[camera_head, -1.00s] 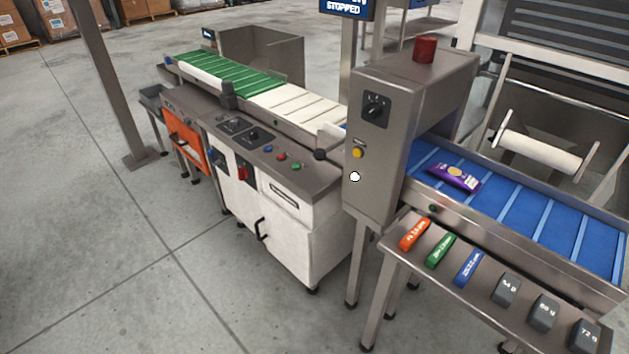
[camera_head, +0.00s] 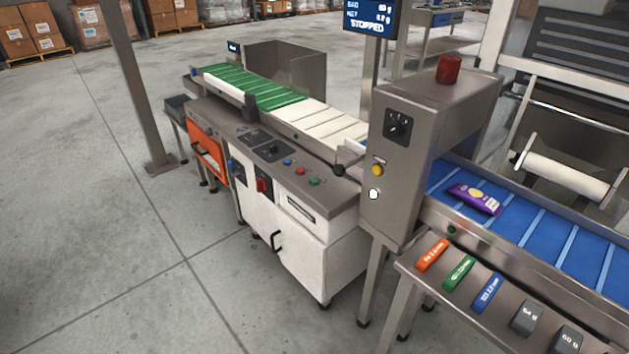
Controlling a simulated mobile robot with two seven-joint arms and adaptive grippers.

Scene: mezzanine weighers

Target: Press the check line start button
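The grey check machine housing (camera_head: 425,140) carries a black rotary knob (camera_head: 398,128), a yellow button (camera_head: 377,170) and a white round button (camera_head: 373,194) on its front. A small green button (camera_head: 452,229) sits on the conveyor frame beside it. Blue (camera_head: 288,162), red (camera_head: 300,170) and green (camera_head: 314,182) buttons are on the white cabinet's top panel. No readable label shows which is the check line start button. The screen (camera_head: 369,15) above reads "STOPPED". Neither of my grippers is in view.
A purple packet (camera_head: 473,198) lies on the blue belt (camera_head: 535,238). The front shelf (camera_head: 450,300) holds orange, green and blue bars and grey weights. A grey post (camera_head: 132,90) stands at left. The concrete floor (camera_head: 110,260) in front of the cabinet is clear.

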